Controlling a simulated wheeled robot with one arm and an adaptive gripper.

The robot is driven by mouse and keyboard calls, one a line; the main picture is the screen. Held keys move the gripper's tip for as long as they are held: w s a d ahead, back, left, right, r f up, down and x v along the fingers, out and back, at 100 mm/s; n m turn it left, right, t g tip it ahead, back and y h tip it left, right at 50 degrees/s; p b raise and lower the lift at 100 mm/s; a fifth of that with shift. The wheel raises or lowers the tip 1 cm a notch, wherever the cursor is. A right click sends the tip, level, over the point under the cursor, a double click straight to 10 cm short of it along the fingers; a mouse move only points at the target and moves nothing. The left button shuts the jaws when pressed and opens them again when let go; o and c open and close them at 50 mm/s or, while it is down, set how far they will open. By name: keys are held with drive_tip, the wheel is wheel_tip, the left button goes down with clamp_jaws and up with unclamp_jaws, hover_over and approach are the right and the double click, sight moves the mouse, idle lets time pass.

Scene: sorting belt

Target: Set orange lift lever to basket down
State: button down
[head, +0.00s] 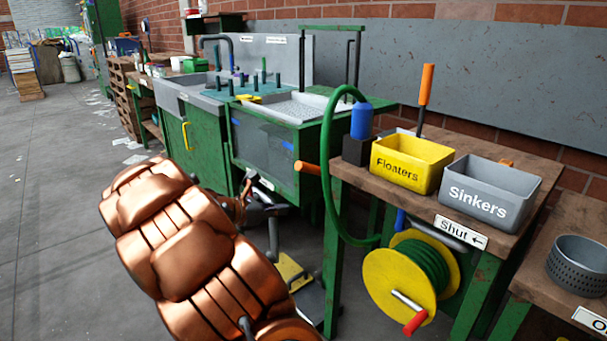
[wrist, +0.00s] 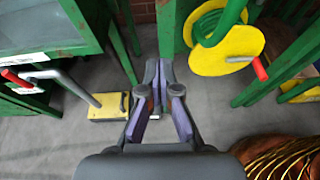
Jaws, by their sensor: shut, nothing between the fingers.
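Two orange handles show in the head view. One upright orange handle (head: 427,84) on a dark rod stands behind the yellow bin. A shorter orange handle (head: 306,168) sticks out sideways at the left end of the wooden bench. I cannot tell which is the lift lever, and no basket-down mark is readable. My gripper (wrist: 159,72) is shut and empty in the wrist view, low over the floor in front of green legs. In the head view it is partly hidden beyond my copper arm, left of and below the sideways handle.
A yellow Floaters bin (head: 412,168) and grey Sinkers bin (head: 487,196) stand on the bench (head: 345,176). A yellow hose reel (head: 375,282) with a red crank hangs below. Green sink cabinets (head: 207,145) stand behind. A yellow pedal (wrist: 108,107) sits on the floor. Floor at left is open.

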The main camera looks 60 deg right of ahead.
drive_tip(key=w+d+n, duration=0.1)
drive_tip(key=w+d+n+h, duration=0.1)
drive_tip(key=w, duration=0.1)
drive_tip(key=w+d+n+t, duration=0.1)
drive_tip(key=shift+w+d+r+p, duration=0.25)
drive_tip(key=shift+d+r+p, duration=0.05)
drive_tip(key=shift+d+r, duration=0.05)
drive_tip(key=s+d+r+b, duration=0.1)
drive_tip(key=s+d+b, duration=0.1)
drive_tip(key=d, duration=0.9)
drive_tip(key=shift+d+b, duration=0.2)
drive_tip(key=shift+b, duration=0.5)
drive_tip(key=shift+r, duration=0.15)
